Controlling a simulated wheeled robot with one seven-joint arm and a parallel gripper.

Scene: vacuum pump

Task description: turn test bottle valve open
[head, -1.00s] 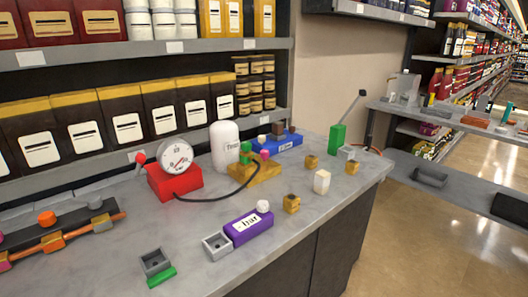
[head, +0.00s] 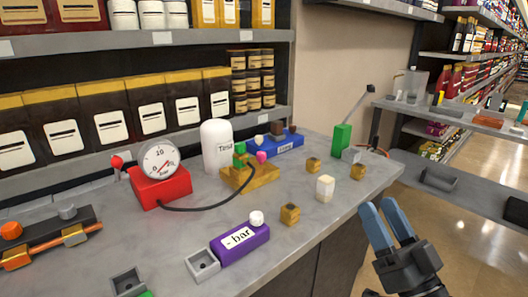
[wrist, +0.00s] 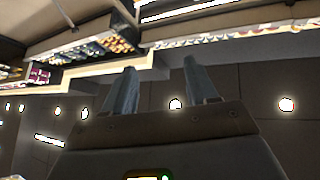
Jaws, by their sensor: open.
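I cannot tell which one is the test bottle valve. My gripper (head: 383,214) is open and empty at the lower right of the head view, beyond the counter's right edge and well apart from the valves. In the wrist view my gripper (wrist: 156,68) shows two spread fingers with nothing between them; neither bottle nor valve shows there.
A red gauge (head: 160,180) connects by a black hose to the yellow block. A purple "bar" block (head: 240,243) lies at the front, a blue block (head: 280,146) behind. Small yellow pieces and a white one (head: 325,188) sit on the right counter. A green lever post (head: 341,138) rises behind them.

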